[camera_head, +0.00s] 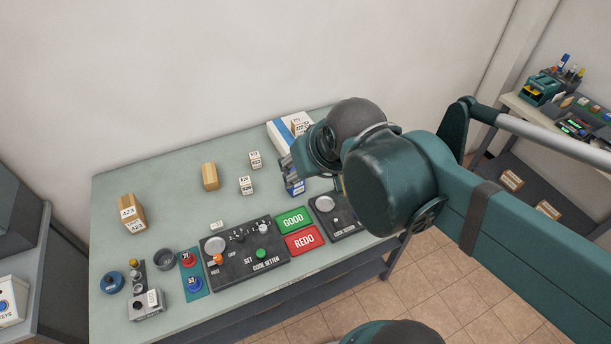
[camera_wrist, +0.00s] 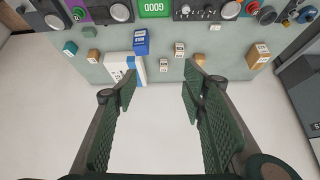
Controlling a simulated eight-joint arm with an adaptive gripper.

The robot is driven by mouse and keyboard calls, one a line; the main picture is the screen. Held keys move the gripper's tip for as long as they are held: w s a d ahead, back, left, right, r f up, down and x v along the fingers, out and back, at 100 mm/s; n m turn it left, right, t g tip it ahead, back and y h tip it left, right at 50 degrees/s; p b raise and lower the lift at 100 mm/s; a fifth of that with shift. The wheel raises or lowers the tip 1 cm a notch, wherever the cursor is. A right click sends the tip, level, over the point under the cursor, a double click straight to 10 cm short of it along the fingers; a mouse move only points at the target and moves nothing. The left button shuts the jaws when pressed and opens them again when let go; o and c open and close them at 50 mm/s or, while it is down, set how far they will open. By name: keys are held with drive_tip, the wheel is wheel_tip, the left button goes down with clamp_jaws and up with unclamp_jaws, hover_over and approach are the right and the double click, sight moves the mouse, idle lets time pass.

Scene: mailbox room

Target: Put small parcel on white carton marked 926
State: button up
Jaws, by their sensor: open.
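Small white cartons with printed numbers stand mid-table: one farther back (camera_head: 255,160), one nearer (camera_head: 246,185), one by the control panel (camera_head: 218,226). Their numbers are too small to read surely, so I cannot tell which is 926. A plain tan parcel (camera_head: 210,177) stands to their left; it shows in the wrist view (camera_wrist: 198,60). A small orange-brown box (camera_wrist: 92,55) also shows there; I cannot tell which is the small parcel. My gripper (camera_wrist: 159,88) is open and empty, above the table's back right part. In the head view my wrist mostly hides it.
A white box with a blue stripe (camera_wrist: 136,68) lies at the back right, a blue box (camera_wrist: 140,44) near it. A larger brown carton (camera_head: 130,214) stands at left. Control panels (camera_head: 245,258), GOOD and REDO plates (camera_head: 304,239) line the front. The back left table is clear.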

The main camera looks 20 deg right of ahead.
drive_tip(key=shift+s+a+f+n, duration=0.15)
drive_tip(key=shift+s+f+n, duration=0.15)
drive_tip(key=shift+s+f, duration=0.4)
drive_tip(key=shift+s+r, duration=0.1)
